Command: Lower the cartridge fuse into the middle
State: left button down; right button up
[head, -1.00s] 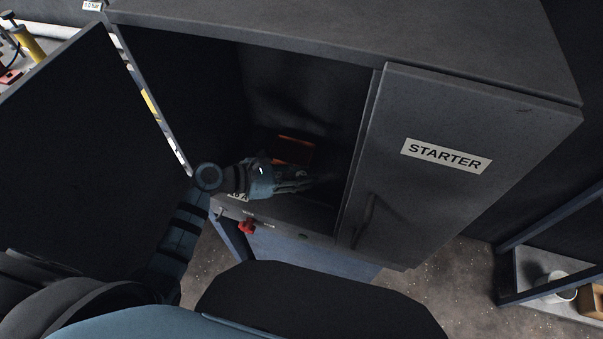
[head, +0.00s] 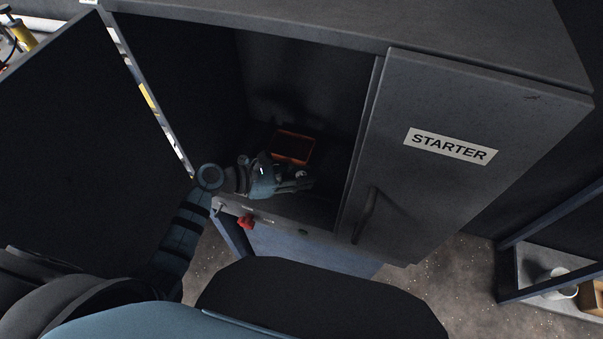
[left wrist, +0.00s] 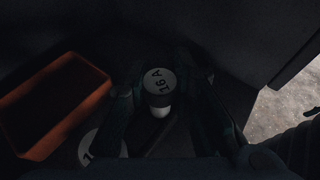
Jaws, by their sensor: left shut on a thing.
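My left gripper (head: 305,184) reaches into the open left bay of the dark cabinet. In the left wrist view its fingers (left wrist: 165,105) stand on both sides of a small white rounded piece, which I take as the cartridge fuse (left wrist: 160,107). It is shut on this fuse. A round white disc marked "16 A" (left wrist: 159,80) shows just beyond the fuse, between the fingers; I cannot tell whether the two touch. A second white disc (left wrist: 101,146) is partly hidden by the left finger. My right gripper is not in view.
An orange open tray (head: 294,147) lies behind the gripper; it also shows in the left wrist view (left wrist: 60,95). The cabinet's open door (head: 90,130) is at left, the closed STARTER door (head: 450,180) at right. A red knob (head: 246,222) sits on the front edge.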

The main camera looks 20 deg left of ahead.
pick_arm(q)
jog(key=c, duration=1.3)
grip_release()
notch_tip(320, 180, up, 10)
jog(key=shift+f, duration=0.1)
